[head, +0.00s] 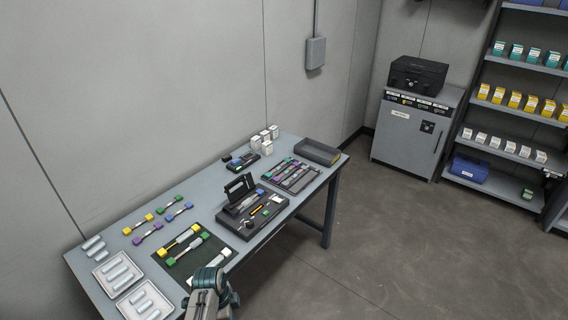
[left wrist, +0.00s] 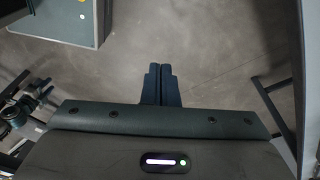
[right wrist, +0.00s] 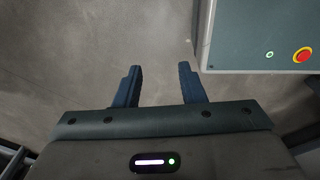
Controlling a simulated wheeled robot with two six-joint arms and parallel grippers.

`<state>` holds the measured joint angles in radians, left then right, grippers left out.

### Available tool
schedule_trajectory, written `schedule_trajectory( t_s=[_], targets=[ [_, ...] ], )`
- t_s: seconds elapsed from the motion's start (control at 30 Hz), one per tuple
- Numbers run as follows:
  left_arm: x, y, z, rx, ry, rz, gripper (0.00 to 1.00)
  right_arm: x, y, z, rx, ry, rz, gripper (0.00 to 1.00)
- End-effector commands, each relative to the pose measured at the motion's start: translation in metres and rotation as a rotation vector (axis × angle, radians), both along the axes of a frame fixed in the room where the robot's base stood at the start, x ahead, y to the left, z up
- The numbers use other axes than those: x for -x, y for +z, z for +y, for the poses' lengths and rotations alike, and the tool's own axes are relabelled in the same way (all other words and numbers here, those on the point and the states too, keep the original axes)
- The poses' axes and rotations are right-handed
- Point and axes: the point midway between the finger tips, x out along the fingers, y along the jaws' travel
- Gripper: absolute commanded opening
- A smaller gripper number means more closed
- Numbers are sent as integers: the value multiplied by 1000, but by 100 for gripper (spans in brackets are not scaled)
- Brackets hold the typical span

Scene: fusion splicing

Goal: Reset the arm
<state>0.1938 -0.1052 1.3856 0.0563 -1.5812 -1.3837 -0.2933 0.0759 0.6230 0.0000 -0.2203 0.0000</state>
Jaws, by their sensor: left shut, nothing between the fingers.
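My left gripper (left wrist: 157,84) shows in the left wrist view with its two dark blue fingers together and nothing between them. It hangs over bare grey floor. My right gripper (right wrist: 160,85) shows in the right wrist view with its fingers well apart and nothing between them. It is also over bare floor. In the head view, a grey and teal part of one of my arms stands at the bottom, in front of the table's near edge; I cannot tell which arm it is. No gripper fingers are clear in the head view.
A grey table (head: 110,247) along the wall carries a green mat with connectors, a black tool case (head: 252,221), white trays (head: 117,271) and small white boxes. A cabinet (head: 408,135) and stocked shelves (head: 510,105) stand at the back right. The floor (head: 390,235) between is clear.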

Motion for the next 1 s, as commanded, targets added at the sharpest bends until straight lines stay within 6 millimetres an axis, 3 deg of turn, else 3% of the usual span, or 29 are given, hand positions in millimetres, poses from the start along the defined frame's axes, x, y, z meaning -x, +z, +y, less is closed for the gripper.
schedule_trajectory(
  t_s=[0.03, 0.17, 0.27, 0.4, 0.47, 0.6, 0.8, 0.9, 1.0],
  targets=[
    [8, -24, 4, -8, 38, 9, 0, -5, -7, -1, 1, 0, -6, 36],
    [32, -85, 15, -31, 178, 23, 0, -4, -20, -5, 5, 2, -5, 36],
    [64, -148, 28, -56, 324, 33, 0, 4, -34, -8, 8, 3, 4, 36],
    [124, -237, 51, -92, 551, 38, 0, 13, -54, -10, 11, 3, 15, 36],
    [153, -271, 61, -105, 646, 36, 0, 13, -62, -10, 11, 3, 16, 36],
    [230, -343, 87, -129, 863, 28, 0, 12, -82, -9, 10, 3, 14, 36],
    [348, -419, 123, -147, 1148, 5, 0, 10, -107, -3, 3, 1, 13, 36],
    [395, -439, 138, -146, 1256, -8, 0, 9, -116, 1, -1, -1, 11, 36],
    [427, -449, 147, -141, 1330, -19, 0, 8, -121, 3, -3, -1, 9, 36]
  ],
)
